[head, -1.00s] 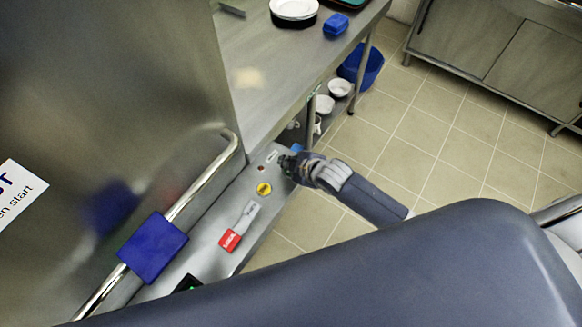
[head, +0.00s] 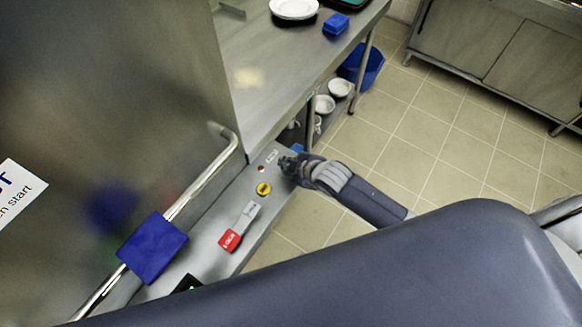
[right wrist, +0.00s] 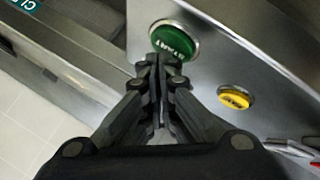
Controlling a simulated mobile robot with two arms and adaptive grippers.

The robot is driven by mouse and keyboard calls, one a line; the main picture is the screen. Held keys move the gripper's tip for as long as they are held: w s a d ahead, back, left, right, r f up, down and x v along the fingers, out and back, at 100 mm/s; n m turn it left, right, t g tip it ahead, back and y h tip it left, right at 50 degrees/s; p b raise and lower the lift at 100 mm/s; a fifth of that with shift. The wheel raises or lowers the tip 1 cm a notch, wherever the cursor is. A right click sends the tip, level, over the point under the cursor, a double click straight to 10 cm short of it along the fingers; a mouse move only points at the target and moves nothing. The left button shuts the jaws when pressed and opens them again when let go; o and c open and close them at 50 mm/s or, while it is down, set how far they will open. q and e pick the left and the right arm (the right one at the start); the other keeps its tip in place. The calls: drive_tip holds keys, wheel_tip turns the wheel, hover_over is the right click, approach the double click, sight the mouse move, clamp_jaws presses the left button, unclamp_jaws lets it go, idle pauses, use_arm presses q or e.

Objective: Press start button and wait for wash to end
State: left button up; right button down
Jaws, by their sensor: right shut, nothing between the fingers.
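The green START button (right wrist: 174,42) shows in the right wrist view on the steel control panel (right wrist: 225,60). My right gripper (right wrist: 160,68) is shut and empty, with its fingertips at the lower edge of the button in that picture. I cannot tell whether they touch it. In the head view my right gripper (head: 284,165) is at the far end of the panel, and the green button does not show clearly there. The washing machine's hood (head: 110,80) is at the left, with a bar handle (head: 185,200) and blue grip. My left gripper is not in view.
A yellow button (head: 263,189) and a red tag (head: 229,240) are on the panel near my right gripper. A steel counter (head: 270,70) with plates and a blue block adjoins the machine. The tiled floor right of the panel is clear.

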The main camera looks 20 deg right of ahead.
drive_tip(key=shift+f, duration=0.5)
idle(0.6)
drive_tip(key=shift+r, duration=0.1)
drive_tip(key=shift+r+p, duration=0.8)
drive_tip(key=shift+r, duration=0.05)
wheel_tip(320, 180, up, 5)
drive_tip(key=p, duration=0.5)
idle(0.4)
